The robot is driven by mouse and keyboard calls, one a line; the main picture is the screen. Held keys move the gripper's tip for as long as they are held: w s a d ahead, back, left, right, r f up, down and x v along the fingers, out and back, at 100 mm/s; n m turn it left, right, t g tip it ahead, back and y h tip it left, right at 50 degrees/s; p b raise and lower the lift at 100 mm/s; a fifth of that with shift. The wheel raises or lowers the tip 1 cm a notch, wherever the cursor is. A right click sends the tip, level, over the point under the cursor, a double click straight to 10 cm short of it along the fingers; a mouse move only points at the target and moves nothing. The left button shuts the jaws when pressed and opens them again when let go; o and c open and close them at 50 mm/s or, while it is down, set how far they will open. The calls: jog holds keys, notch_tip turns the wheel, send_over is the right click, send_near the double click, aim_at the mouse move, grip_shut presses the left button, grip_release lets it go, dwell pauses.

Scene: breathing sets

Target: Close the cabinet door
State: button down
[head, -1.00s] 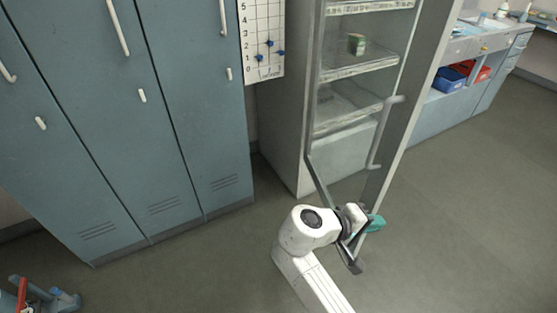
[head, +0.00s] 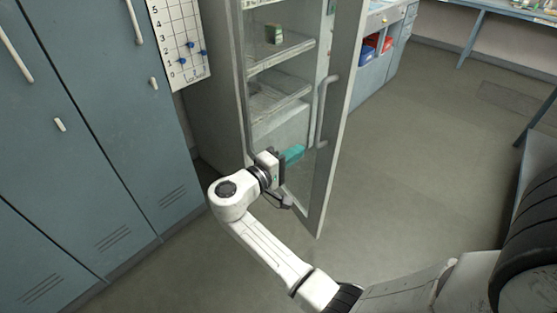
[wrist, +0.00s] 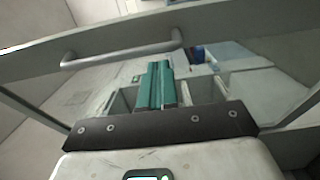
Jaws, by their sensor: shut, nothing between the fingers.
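The cabinet (head: 217,110) is a tall grey unit with shelves behind a glass door. The door (head: 338,130) stands partly open, its pale frame and bar handle (head: 322,110) to the right of the shelves. My gripper (head: 295,154) has teal fingers, shut and empty, at the lower part of the door below the handle. In the wrist view the fingers (wrist: 157,84) point towards the glass, with the door handle (wrist: 120,50) beyond them on the frame. I cannot tell whether they touch the glass. The wrist hides part of the door's lower edge.
Blue-grey lockers (head: 90,130) stand at the left, beside a wall chart (head: 181,45). A green can (head: 273,33) sits on a cabinet shelf. A counter with red and blue bins (head: 369,50) is behind the door. The floor (head: 420,150) to the right is clear.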

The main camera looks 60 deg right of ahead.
aim_at(315, 141)
jog(key=shift+p+x, duration=0.45)
jog(key=shift+x, duration=1.9)
jog(key=shift+s, duration=0.1)
